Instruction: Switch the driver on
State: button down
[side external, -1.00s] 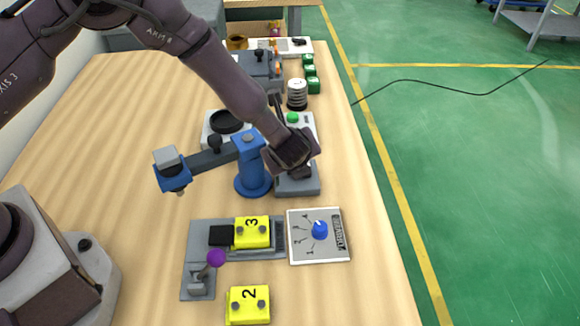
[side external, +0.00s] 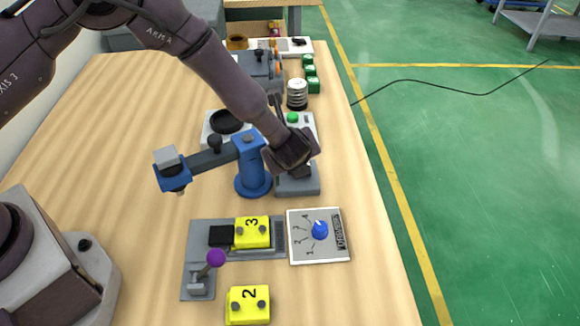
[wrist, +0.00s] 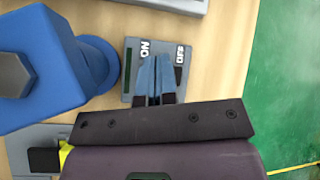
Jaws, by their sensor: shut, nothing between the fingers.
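A grey switch box marked ON and OFF (wrist: 164,43) lies below my gripper (wrist: 155,62) in the wrist view. My two fingers are shut together with nothing between them, and their tips overlie the box near the ON and OFF marks. A dark strip shows left of the fingers and a black part to their right. The fingers hide the middle of the box, so I cannot tell its switch position or any contact. In the side view the grey box (side external: 299,188) shows partly below my wrist.
A blue post (side external: 252,170) with a grey arm stands just left of the box. A panel with a blue knob (side external: 320,230), a yellow block marked 3 (side external: 252,232) and a purple-knobbed lever (side external: 216,258) are nearer the camera. A green button (side external: 292,117) is behind.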

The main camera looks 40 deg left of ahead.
jog(key=shift+f, duration=0.15)
jog(key=shift+a+f, duration=0.1)
jog(key=shift+f, duration=0.2)
jog(key=shift+s+f, duration=0.1)
jog(key=shift+f, duration=0.3)
dwell(0.8)
jog(key=shift+r, duration=0.85)
jog(key=shift+w+d+r, duration=0.15)
jog(key=shift+r, duration=0.65)
jog(key=shift+w+d+r, duration=0.15)
jog(key=shift+w+r, duration=0.05)
jog(key=shift+r, duration=0.65)
jog(key=shift+w+d+r, duration=0.15)
jog(key=shift+r, duration=0.65)
